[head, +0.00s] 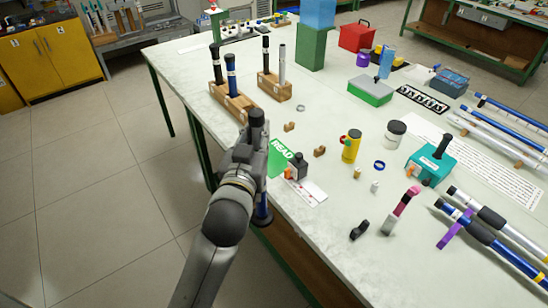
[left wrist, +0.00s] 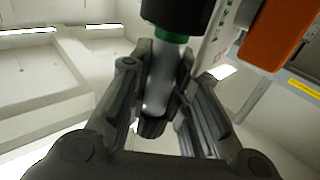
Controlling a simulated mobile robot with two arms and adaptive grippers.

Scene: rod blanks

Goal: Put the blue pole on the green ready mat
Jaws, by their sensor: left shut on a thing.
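My left gripper (head: 257,146) is shut on an upright pole, beside the table's near left edge. The pole's black top shows above the gripper, and its dark blue lower part (head: 263,205) shows below, hanging in front of the table edge. In the left wrist view the held pole (left wrist: 165,75) looks grey between the fingers, with a green band and a black section. The green ready mat (head: 280,150) lies on the table just right of the gripper, with white lettering. The gripper hides part of it. My right gripper is not in view.
Wooden blocks (head: 240,102) behind the gripper hold upright poles, one of them blue (head: 231,75). A black and orange item (head: 298,168) stands close right of the mat, by a white card (head: 313,193). A yellow cylinder (head: 351,146) stands farther right. Long poles lie at the right.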

